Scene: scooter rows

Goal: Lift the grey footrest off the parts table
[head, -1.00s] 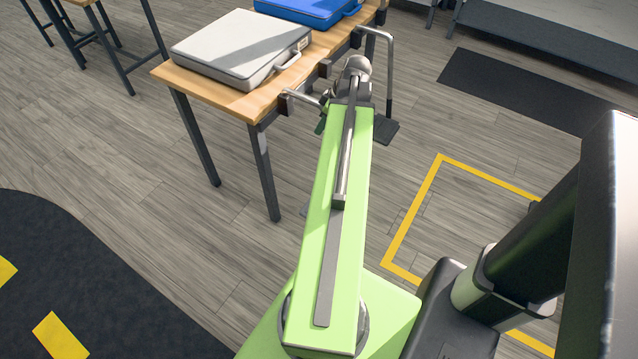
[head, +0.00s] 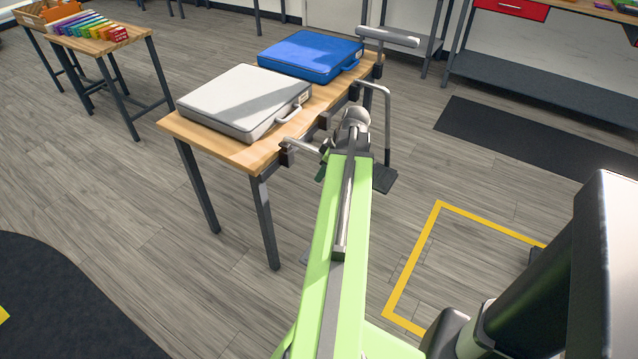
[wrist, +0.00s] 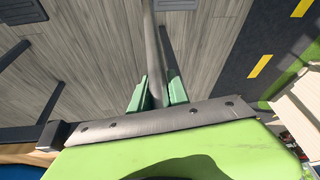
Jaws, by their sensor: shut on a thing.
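The footrest is a bent grey metal tube (head: 303,145) at the front edge of the wooden parts table (head: 200,138). Its top end meets a dark clamp on that edge; I cannot tell whether it still rests there. In the wrist view the tube (wrist: 154,35) runs between the two green fingers of my gripper (wrist: 158,92), which is shut on it. A dark plate (wrist: 176,4) shows at the tube's far end. In the head view my arm hides most of the footrest and fingers. A second bent tube with a dark plate (head: 384,180) hangs to the right.
A grey case (head: 240,95) and a blue case (head: 310,55) lie on the table. A padded T-shaped bar (head: 388,37) stands at its far end. A smaller table (head: 95,43) stands back left. Floor is open left, and right around the yellow outline (head: 418,255).

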